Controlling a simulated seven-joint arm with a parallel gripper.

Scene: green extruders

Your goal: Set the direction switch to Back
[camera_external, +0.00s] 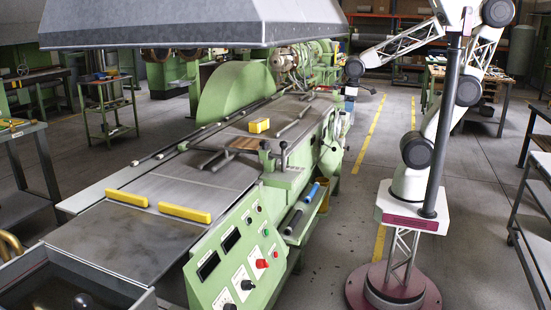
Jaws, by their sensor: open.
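The green control panel (238,258) slopes at the front of the machine. It carries a black knob (247,285), a second black knob (230,305) at the bottom edge, a red button (262,264) and dark displays. The labels are too small to read, so I cannot tell which control is the direction switch or how it is set. My gripper (350,92) is small and far off, at the end of my arm beside the machine's far part. It is open, well apart from the panel, and nothing shows in it.
Levers (284,155) stick up from the machine's side. Yellow blocks (184,212) lie on the metal bed. A blue cylinder (311,193) and a dark one hang beside the panel. A grey hood (190,22) hangs above. The floor aisle (345,240) right of the panel is clear.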

